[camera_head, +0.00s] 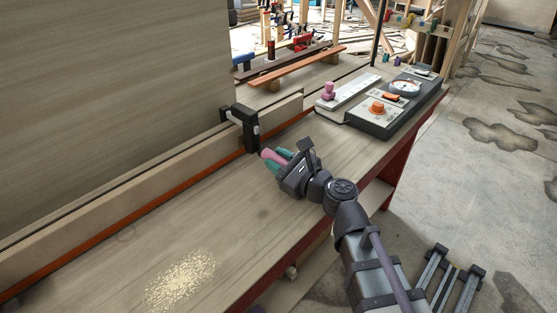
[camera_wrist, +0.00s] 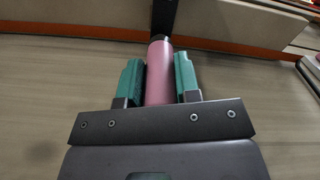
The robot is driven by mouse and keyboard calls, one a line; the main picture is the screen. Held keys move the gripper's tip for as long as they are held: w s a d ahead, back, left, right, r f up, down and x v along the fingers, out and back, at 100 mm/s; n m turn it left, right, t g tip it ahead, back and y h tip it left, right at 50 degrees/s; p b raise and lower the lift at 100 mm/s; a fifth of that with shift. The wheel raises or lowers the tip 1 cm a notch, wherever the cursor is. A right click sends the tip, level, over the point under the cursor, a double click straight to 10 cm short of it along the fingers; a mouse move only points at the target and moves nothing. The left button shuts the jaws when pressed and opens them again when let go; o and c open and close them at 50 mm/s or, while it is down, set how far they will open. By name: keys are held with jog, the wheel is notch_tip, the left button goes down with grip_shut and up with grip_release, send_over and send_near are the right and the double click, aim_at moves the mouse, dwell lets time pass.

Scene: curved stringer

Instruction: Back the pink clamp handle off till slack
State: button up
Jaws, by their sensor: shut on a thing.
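The pink clamp handle (camera_head: 269,154) sticks out from a black clamp (camera_head: 247,130) toward my arm in the head view. The clamp sits over the long wooden stringer (camera_head: 190,165) at the back of the bench. My gripper (camera_head: 281,157) has its green fingers on either side of the handle and is shut on it. In the wrist view the pink handle (camera_wrist: 159,75) lies between the two green fingers of my gripper (camera_wrist: 159,80), in line with the black clamp bar (camera_wrist: 163,17). The clamp's screw and the contact at the stringer cannot be made out.
A control box (camera_head: 385,118) with an orange knob and a dial stands at the right end of the bench (camera_head: 215,235). A pale strip (camera_head: 348,92) with a pink knob lies beside it. Sawdust (camera_head: 180,280) lies in front. The bench between is clear.

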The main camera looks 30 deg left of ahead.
jog(key=shift+n, duration=0.5)
jog(key=o, duration=0.9)
